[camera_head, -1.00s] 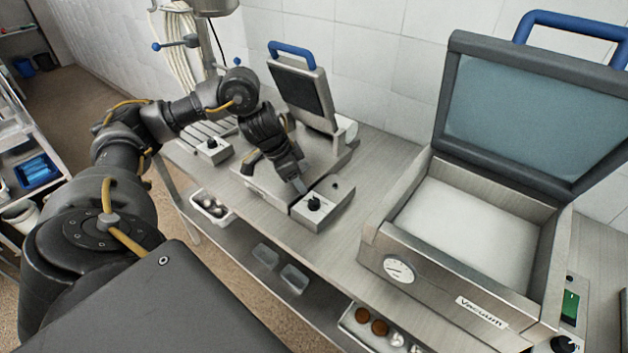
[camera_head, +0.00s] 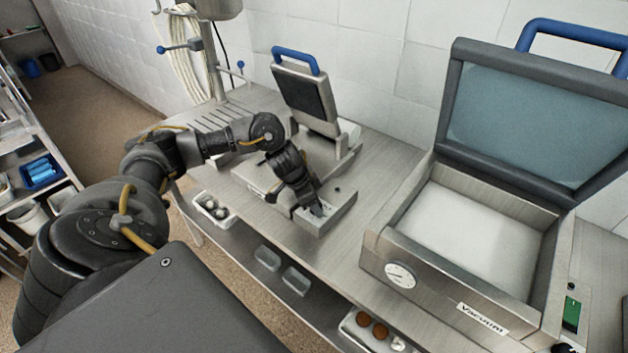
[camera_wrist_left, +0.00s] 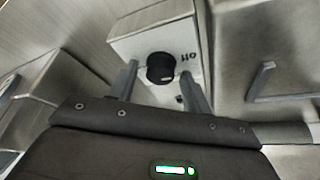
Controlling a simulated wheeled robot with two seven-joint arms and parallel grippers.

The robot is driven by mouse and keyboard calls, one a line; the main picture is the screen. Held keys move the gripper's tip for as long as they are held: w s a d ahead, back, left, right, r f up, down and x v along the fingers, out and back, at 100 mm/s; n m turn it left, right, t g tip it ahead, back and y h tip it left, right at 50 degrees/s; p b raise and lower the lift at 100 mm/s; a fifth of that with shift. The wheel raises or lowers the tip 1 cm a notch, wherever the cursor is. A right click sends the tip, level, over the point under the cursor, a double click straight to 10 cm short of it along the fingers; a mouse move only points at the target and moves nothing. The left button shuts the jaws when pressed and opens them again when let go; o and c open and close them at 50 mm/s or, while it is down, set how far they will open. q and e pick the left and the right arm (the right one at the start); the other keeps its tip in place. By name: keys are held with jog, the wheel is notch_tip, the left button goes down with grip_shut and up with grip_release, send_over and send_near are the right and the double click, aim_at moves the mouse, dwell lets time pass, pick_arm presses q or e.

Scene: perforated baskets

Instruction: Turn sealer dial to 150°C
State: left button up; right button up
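The sealer (camera_head: 305,98), with a raised dark plate and blue handle, stands on the steel table. Its grey control box (camera_head: 340,212) sits at the front. The black dial (camera_wrist_left: 160,68) shows in the wrist view on the box's pale face, with the word "off" beside it. The other dial markings are too small or hidden to read. My left gripper (camera_head: 316,210) is over the control box and hides the dial in the head view. In the wrist view its two fingers are apart, one on each side of the dial, with gaps visible. My right gripper is not in view.
A vacuum machine (camera_head: 425,255) with its lid raised stands to the right, with a gauge on its front. A green display (camera_head: 571,312) is at far right. A lower shelf holds clear tubs (camera_head: 296,281) and a white bin (camera_head: 212,209). Table between box and vacuum machine is clear.

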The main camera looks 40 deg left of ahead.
pick_arm(q)
jog(key=c, duration=0.9)
jog(key=shift+o, duration=0.2)
